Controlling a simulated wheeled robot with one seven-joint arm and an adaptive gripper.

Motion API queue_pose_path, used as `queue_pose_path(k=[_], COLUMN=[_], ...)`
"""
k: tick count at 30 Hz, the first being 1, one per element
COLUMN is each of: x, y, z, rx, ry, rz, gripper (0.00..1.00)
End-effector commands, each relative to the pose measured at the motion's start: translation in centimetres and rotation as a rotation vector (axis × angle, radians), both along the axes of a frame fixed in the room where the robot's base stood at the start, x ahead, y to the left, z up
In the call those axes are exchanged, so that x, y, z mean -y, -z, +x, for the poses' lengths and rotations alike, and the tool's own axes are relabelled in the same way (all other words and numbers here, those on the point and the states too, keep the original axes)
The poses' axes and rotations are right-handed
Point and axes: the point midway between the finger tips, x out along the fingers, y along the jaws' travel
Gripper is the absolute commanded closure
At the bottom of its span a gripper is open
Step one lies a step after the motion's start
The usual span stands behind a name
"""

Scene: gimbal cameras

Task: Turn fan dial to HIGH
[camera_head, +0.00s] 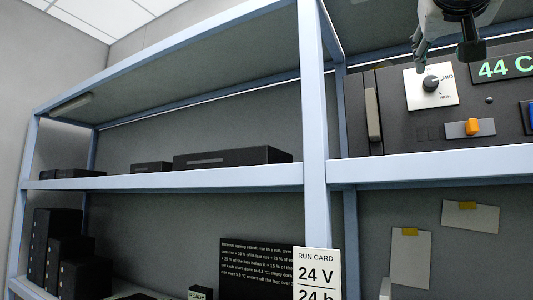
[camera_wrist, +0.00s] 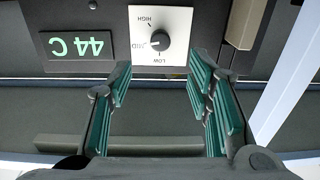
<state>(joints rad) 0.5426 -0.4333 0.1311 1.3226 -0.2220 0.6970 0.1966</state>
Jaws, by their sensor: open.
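The fan dial (camera_head: 431,84) is a black round knob on a white plate (camera_head: 448,98) on the dark panel at the upper right. In the wrist view, which is upside down, the dial (camera_wrist: 160,40) sits on its plate (camera_wrist: 178,18) with HIGH above, MID at the left and LOW below. Its pointer appears to face MID. My gripper (camera_head: 445,54) is at the top right, in front of the panel and just above the dial. In the wrist view my gripper (camera_wrist: 160,76) is open and empty, its green-padded fingers spread apart, not touching the dial.
A green "44 C" display (camera_head: 504,68) is right of the dial. An orange switch (camera_head: 473,127) sits below it, with a blue part (camera_head: 531,115) at the right edge. A grey handle (camera_head: 372,114) is at the left. A blue shelf beam (camera_head: 440,164) runs under the panel.

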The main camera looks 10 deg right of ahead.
Motion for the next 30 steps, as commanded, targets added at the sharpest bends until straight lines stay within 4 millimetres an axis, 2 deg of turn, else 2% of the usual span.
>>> queue_pose_path(k=[9, 15, 21, 30], x=[3.4, 5.1, 5.7, 5.8], y=[0.0, 0.0, 0.0, 0.0], z=[5.4, 7.9, 9.2, 9.3], rx=[-0.004, -0.003, -0.001, 0.0], ry=[-0.001, 0.0, -0.002, -0.002], rz=[0.001, 0.001, 0.001, 0.0], gripper=[0.54, 0.54, 0.54, 0.54])
